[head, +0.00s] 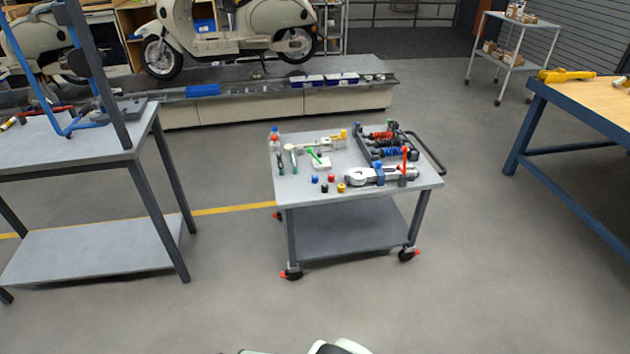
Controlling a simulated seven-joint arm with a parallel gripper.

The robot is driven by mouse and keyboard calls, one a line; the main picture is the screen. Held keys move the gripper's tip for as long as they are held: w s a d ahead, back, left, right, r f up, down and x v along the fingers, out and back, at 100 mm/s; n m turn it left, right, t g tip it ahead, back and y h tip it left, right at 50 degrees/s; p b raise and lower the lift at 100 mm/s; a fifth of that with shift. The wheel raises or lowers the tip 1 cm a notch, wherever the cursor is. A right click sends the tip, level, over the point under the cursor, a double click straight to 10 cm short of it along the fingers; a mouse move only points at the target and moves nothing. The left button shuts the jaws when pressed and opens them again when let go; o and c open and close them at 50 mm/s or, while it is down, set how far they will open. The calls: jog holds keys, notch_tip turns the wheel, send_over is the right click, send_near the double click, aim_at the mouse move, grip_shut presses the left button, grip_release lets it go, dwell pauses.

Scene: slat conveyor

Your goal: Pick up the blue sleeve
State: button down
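A small blue cylinder (315,178), which looks like the blue sleeve, stands on the top of a grey wheeled cart (300,194) near its front left. A red one (331,178) is to its right. A black one (324,187) and a yellow one (340,188) stand just in front. All are too small to show detail. A blue piece (379,173) is also by the silver part on the cart's front right. My gripper cannot be made out; only white and dark parts of my own body show at the bottom edge.
A silver part (362,176) lies right of the small cylinders. Behind it is a dark rack (364,150) with red and blue coils. Hand tools and a bottle (275,137) are at the cart's left. Workbenches stand left and right. The floor before the cart is clear.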

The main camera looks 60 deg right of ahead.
jog(key=c, duration=0.7)
grip_release()
jog(key=shift+d, duration=0.1)
